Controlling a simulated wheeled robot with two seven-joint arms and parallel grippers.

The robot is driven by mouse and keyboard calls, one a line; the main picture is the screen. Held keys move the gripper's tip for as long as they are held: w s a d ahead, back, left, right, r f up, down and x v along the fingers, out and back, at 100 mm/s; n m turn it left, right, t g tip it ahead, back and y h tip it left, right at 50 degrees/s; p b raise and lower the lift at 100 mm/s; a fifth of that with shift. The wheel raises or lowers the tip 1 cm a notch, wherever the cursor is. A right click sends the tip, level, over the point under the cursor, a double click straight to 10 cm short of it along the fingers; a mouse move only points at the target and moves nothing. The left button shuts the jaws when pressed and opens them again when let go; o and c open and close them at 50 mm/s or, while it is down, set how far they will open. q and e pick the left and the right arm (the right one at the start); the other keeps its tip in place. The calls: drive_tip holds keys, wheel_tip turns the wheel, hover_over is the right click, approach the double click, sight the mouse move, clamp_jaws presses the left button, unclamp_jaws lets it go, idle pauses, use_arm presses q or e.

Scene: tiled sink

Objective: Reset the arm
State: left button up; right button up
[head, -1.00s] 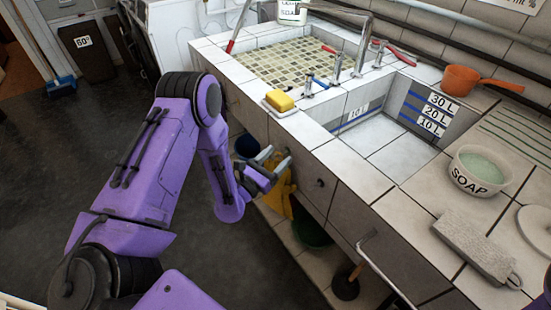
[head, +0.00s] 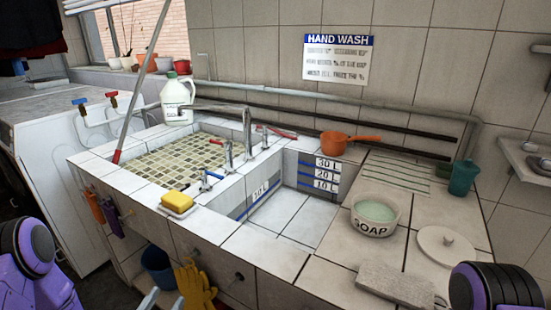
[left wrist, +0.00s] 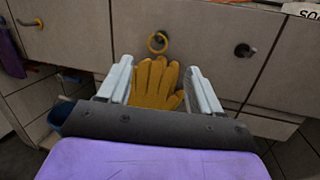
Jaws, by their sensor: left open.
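My left gripper (left wrist: 160,72) is open, its two pale fingers apart in the left wrist view. In the head view only the pale fingertips (head: 160,299) show at the bottom edge, in front of the sink cabinet. A yellow glove (left wrist: 155,84) hangs from a ring on the cabinet front and shows between the open fingers, apparently beyond them. It also shows in the head view (head: 195,287), just right of the fingertips. Part of my purple left arm (head: 30,255) is at the lower left. A purple part of my right arm (head: 500,290) is at the lower right; its gripper is out of view.
The tiled counter has a sink basin (head: 285,212), a yellow sponge (head: 177,201), a soap bowl (head: 375,217), a grey cloth-like block (head: 394,286) and an orange dipper (head: 336,142). A blue bucket (head: 158,268) stands under the counter. Cabinet knobs stick out near the left gripper.

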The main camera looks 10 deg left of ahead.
use_arm(q)
wheel_tip(320, 180, down, 10)
drive_tip(key=s+m+g+y, duration=0.3)
drive_tip(key=m+g, duration=0.4)
drive_tip(key=m, duration=0.9)
drive_tip(key=s+d+f+m+g+y+p, duration=0.1)
drive_tip(key=s+f+m+g, duration=0.2)
drive_tip(key=s, duration=0.6)
drive_tip(key=s+d+f+m+g+y+p, duration=0.1)
drive_tip(key=s+f+m+g+y+p, duration=0.1)
drive_tip(key=s+m+g, duration=0.4)
drive_tip(key=s+f+m, duration=0.1)
drive_tip(key=s, duration=0.2)
drive_tip(key=shift+f+m+p, duration=0.15)
drive_tip(key=shift+m+p, duration=0.15)
